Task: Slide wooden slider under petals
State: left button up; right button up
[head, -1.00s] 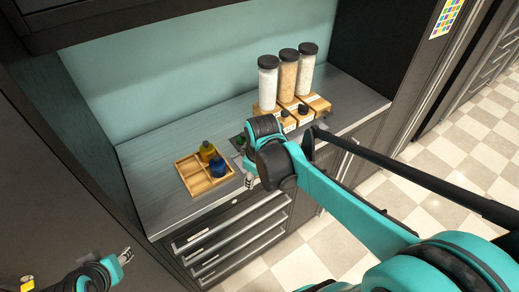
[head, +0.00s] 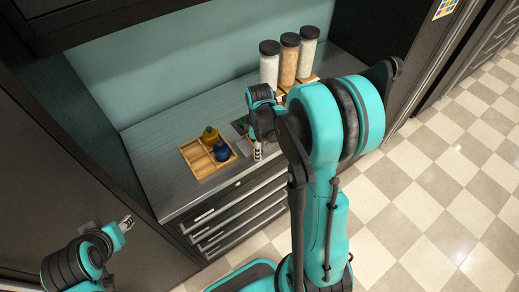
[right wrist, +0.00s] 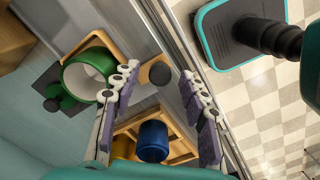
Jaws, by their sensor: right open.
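In the right wrist view a light wooden piece (right wrist: 121,43) with a curved edge lies beside a green ring-shaped dish (right wrist: 88,74). Dark green rounded shapes (right wrist: 62,98), possibly the petals, lie on a dark mat next to the dish. A round brown knob-like piece (right wrist: 157,73) shows between and beyond the fingertips of my right gripper (right wrist: 163,92). I cannot tell whether it belongs to the wooden piece. The right gripper is open, its left finger overlapping the dish in view. My left gripper (head: 126,223) is low at the left in the head view, away from the counter.
Tall jars with black lids (head: 289,58) stand behind on the counter (head: 160,180). Drawers lie below the counter's front edge. The counter left of the tray is clear.

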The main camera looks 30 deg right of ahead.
jog(key=shift+f, duration=0.15)
grip_shut()
jog(key=d, duration=0.7)
jog(key=w+d+b, duration=0.1)
jog(key=d, duration=1.3)
jog(key=shift+w+b, duration=0.3)
jog(key=shift+b, duration=0.1)
grip_release()
